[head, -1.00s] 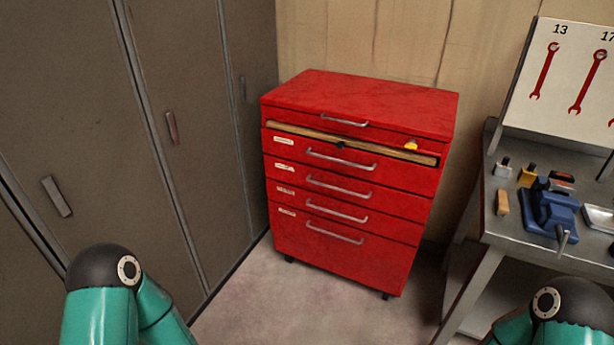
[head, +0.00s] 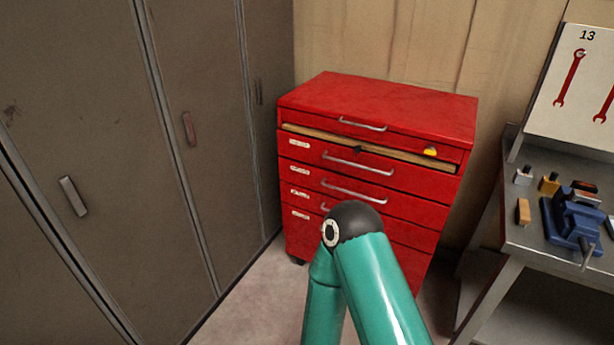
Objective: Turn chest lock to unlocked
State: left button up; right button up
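The red tool chest (head: 390,97) stands against the back wall, its front facing me. A small dark knob-like piece (head: 356,150) sits at the middle of a wooden strip (head: 310,132) below the top drawer. A small yellow piece (head: 430,151) is on the chest front near the right end of that strip. Which of these is the lock, and how it is turned, is too small to tell. One teal arm, apparently my right, rises in front of the chest and hides its lower drawers. Neither gripper is in view.
Dark lockers (head: 205,130) line the left side. A workbench (head: 530,225) on the right holds a blue vise (head: 570,222) and small items, under a wrench board (head: 575,95). Some bare floor (head: 255,310) shows between the lockers and chest.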

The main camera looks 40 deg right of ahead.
aim_at(431, 151)
jog(key=z, duration=0.65)
jog(key=i, duration=0.1)
jog(key=u, duration=0.95)
jog(key=k, duration=1.45)
jog(key=z, duration=1.45)
jog(key=i, duration=1)
